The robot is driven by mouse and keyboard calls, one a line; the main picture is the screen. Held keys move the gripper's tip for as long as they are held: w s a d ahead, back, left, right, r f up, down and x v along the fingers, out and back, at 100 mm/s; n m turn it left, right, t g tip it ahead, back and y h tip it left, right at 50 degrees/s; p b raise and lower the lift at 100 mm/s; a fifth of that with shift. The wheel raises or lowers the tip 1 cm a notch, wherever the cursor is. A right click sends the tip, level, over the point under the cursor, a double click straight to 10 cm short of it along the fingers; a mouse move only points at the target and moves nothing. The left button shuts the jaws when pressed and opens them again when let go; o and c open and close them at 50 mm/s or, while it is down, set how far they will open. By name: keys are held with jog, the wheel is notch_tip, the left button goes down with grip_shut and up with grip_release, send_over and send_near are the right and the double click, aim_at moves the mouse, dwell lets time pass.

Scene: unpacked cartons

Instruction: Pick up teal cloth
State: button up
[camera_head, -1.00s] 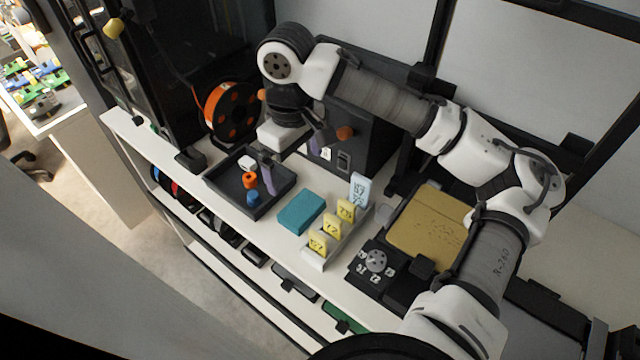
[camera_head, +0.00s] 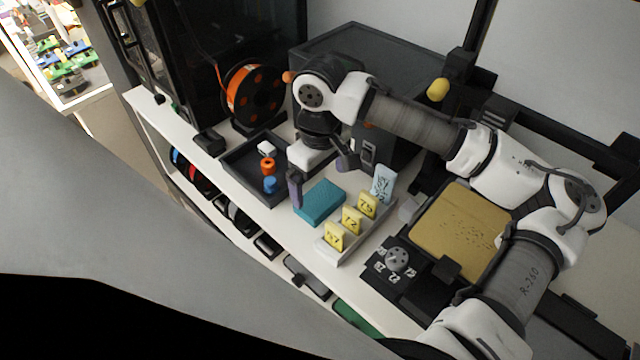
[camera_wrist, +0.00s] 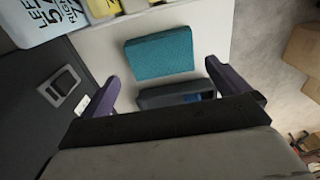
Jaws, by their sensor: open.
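The teal cloth (camera_head: 320,203) is a flat folded block on the white shelf top, between the dark tray and the row of yellow tags. It also shows whole in the wrist view (camera_wrist: 159,55), beyond the fingertips and roughly centred between them. My gripper (camera_head: 322,180) hangs just behind and above the cloth, with one finger near its left end. In the wrist view my gripper (camera_wrist: 162,75) has its two purple fingers spread wide, with nothing held between them. I cannot tell the exact height of the fingertips above the cloth.
A dark tray (camera_head: 238,168) with orange and blue small parts stands left of the cloth. A holder with yellow tags (camera_head: 352,220) and a pale tag (camera_head: 383,184) stands close on its right. An orange spool (camera_head: 254,93) and a dark box (camera_head: 375,62) stand behind.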

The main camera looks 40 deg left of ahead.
notch_tip(320, 180, down, 5)
jog(key=b, duration=0.4)
jog(key=shift+r, duration=0.1)
jog(key=shift+s, duration=0.1)
jog(key=c, duration=0.7)
